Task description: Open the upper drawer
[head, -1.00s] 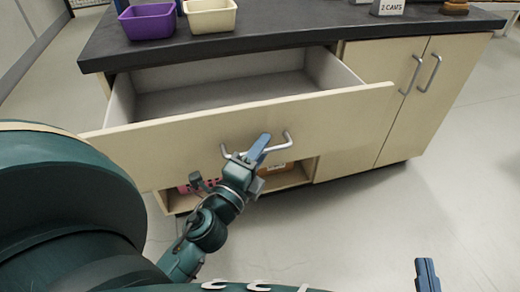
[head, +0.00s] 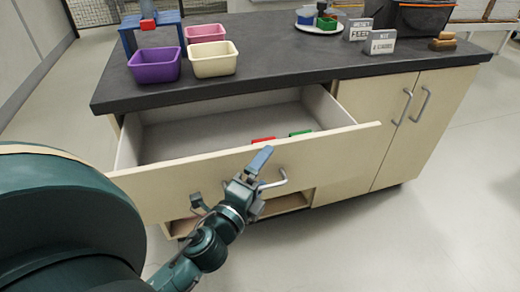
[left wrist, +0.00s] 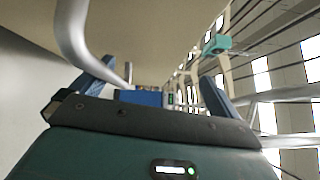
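The upper drawer (head: 190,177) stands pulled well out of the cabinet, its inside showing in the head view. Its metal handle (head: 283,179) is on the front panel, partly hidden by my left gripper. My left gripper (head: 229,181) is at the handle, its two fingers spread apart. In the left wrist view the fingers (left wrist: 155,88) are also wide apart, and the curved handle (left wrist: 70,30) passes close to the left finger. I cannot tell whether they touch. My right gripper is not in view.
Inside the drawer lie a red item (head: 262,140) and a green item (head: 300,132). The dark worktop (head: 275,62) carries a purple bin (head: 154,68), a cream bin (head: 212,64), a pink bin (head: 205,33) and signs. Cupboard doors (head: 385,130) at right are shut. Floor in front is clear.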

